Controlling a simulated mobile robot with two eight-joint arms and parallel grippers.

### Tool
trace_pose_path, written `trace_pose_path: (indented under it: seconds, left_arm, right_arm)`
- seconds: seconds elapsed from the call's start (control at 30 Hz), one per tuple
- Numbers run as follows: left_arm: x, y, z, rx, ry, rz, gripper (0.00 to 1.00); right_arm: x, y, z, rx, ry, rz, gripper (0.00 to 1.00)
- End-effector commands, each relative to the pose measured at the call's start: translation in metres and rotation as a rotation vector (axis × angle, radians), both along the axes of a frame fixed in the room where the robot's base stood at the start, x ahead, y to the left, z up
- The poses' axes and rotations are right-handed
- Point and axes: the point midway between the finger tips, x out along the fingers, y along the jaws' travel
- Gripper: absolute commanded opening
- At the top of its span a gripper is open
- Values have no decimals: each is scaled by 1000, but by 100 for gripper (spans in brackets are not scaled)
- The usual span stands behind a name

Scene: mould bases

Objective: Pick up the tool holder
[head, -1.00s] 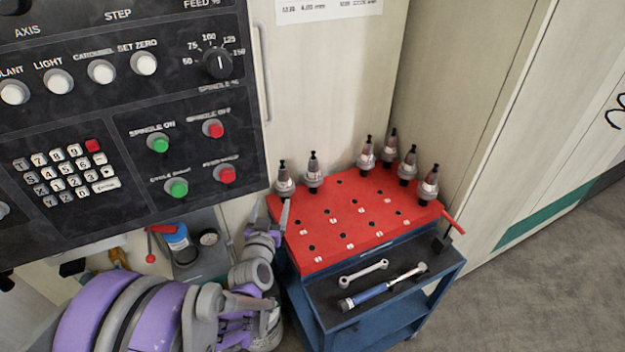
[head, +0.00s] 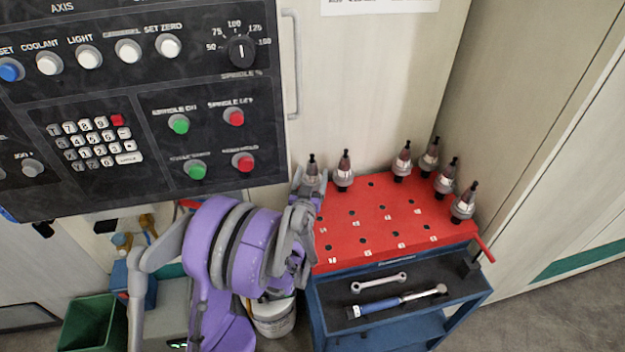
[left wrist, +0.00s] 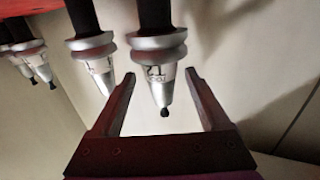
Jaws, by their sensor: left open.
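Several grey tool holders with dark tips stand upright in the red rack top (head: 375,215) of a cart. One tool holder (head: 312,172) stands at the rack's back left corner, with another (head: 344,172) just right of it. My left gripper (head: 309,188) is open at the back left holder and partly hides it. In the left wrist view, which looks upside down, this tool holder (left wrist: 160,85) hangs between the two spread fingers of my gripper (left wrist: 160,78), with gaps on both sides. The neighbouring holder (left wrist: 98,68) is outside the left finger. My right gripper is not in view.
A black control panel (head: 130,140) overhangs at left, close above my arm. A pale wall stands behind the rack. A wrench (head: 379,283) and a blue-handled tool (head: 395,301) lie on the cart's lower tray. A white bucket (head: 273,318) and green bin (head: 90,325) are below.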

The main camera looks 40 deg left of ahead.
Motion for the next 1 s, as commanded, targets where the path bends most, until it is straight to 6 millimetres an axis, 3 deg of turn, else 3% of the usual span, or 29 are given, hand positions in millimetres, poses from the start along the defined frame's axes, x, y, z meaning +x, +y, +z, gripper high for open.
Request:
trace_pose_path:
  seconds: [0.3,0.57,1.0]
  left_arm:
    - [38,23,8,0,-1,0,79]
    - [41,24,6,0,0,0,79]
    - [41,24,7,0,0,0,0]
  right_arm:
    - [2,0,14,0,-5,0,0]
    - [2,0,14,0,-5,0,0]
    - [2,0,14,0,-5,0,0]
